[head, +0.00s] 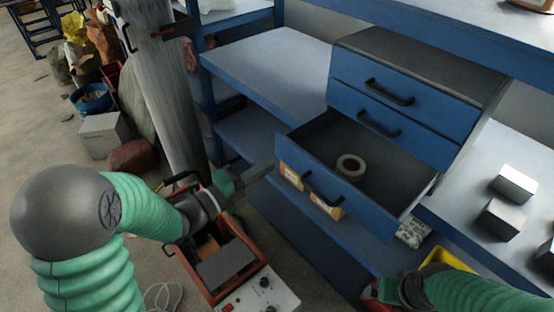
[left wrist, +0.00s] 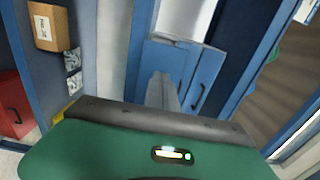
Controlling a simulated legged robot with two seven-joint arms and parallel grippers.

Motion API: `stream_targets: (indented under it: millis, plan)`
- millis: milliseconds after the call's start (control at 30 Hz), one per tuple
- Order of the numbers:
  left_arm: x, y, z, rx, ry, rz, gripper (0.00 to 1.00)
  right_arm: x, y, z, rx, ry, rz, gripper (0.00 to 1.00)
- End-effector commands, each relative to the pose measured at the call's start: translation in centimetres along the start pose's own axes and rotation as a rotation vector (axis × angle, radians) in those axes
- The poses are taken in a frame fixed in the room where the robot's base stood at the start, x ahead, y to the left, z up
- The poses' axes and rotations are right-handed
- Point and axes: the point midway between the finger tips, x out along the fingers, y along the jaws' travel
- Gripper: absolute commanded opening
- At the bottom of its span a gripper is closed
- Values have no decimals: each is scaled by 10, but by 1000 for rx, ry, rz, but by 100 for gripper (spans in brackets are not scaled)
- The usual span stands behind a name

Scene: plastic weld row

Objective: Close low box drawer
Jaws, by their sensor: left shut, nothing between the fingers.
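A blue drawer box (head: 400,90) with dark handles stands on the blue shelf. Its lowest drawer (head: 350,215) is pulled well out, and a roll of tape (head: 350,167) lies inside. My left gripper (head: 262,172) is shut and empty, just left of the open drawer's front left corner. I cannot tell whether it touches the drawer. In the left wrist view the shut fingers (left wrist: 160,92) point toward a blue drawer front with a dark handle (left wrist: 198,98). My right gripper (head: 390,290) is low at the right, partly cut off; its fingers are unclear.
Metal blocks (head: 513,185) lie on the shelf right of the box. Small cardboard boxes (head: 325,206) stand below the drawer. A red-framed machine (head: 245,285) is on the floor under my left arm. A grey column (head: 170,100) stands behind it. The shelf (head: 270,65) left of the box is clear.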

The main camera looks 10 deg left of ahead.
Motion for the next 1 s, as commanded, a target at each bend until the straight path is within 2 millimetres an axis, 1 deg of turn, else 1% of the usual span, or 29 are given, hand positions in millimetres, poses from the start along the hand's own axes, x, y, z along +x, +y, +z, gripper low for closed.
stream_targets:
  millis: [33, 100, 200, 333, 667, 767, 867, 967, 1000]
  plan:
    - [11, 0, -1, 1, 5, 0, 0, 0, 0, 0, 0, 0, 0, 86]
    - [22, 0, -1, 0, 3, -1, 0, 0, 0, 0, 0, 0, 0, 86]
    - [34, 0, -1, 0, 2, 0, 0, -1, 0, 0, 0, 0, 0, 86]
    - [40, 0, 0, -1, 0, 1, 0, -1, 0, 0, 0, 0, 0, 86]
    - [41, 0, 0, -1, 0, 1, 0, 0, 0, 0, 0, 0, 0, 86]
    - [44, 1, 0, 0, 1, 0, 0, 1, 0, 0, 0, 0, 0, 86]
    - [52, 2, -1, 1, 3, -1, 0, 5, 0, 1, 0, 0, 0, 86]
    - [66, 2, -1, 0, 3, -2, 0, 10, 0, 2, 0, 0, 0, 86]
    - [73, 3, -2, 1, 4, -1, 0, 13, 0, 3, 0, 0, 0, 86]
